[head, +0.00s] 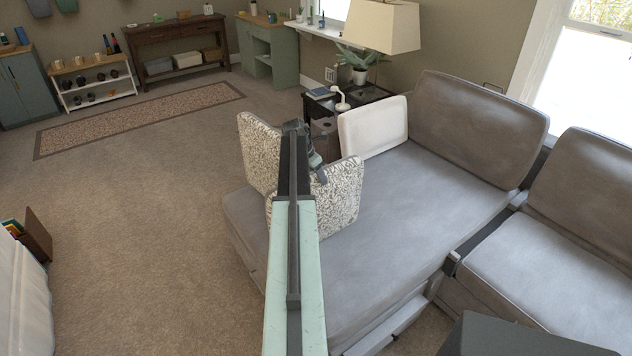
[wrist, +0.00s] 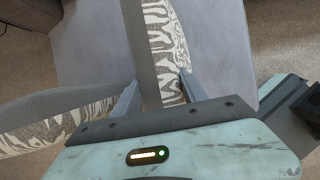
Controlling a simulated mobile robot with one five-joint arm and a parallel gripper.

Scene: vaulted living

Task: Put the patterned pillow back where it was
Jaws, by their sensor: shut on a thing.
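Two pillows with a grey-and-white leafy pattern show in the head view. The nearer pillow (head: 342,198) stands upright at the left end of the grey sofa, and my arm hides part of it. The farther pillow (head: 260,152) stands behind it to the left, partly behind my arm. My gripper (head: 319,172) is at the top edge of the nearer pillow. In the wrist view my gripper (wrist: 158,93) is shut on a patterned pillow (wrist: 168,45), with a finger on each side. The other patterned pillow (wrist: 45,127) lies to the left, apart from the fingers. The pillows' lower edges are partly hidden.
A white pillow (head: 374,126) leans at the sofa's back corner. The grey sofa seat (head: 410,195) is bare to the right. A dark side table (head: 325,113) with a lamp (head: 376,27) stands behind. Open carpet (head: 150,210) lies to the left.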

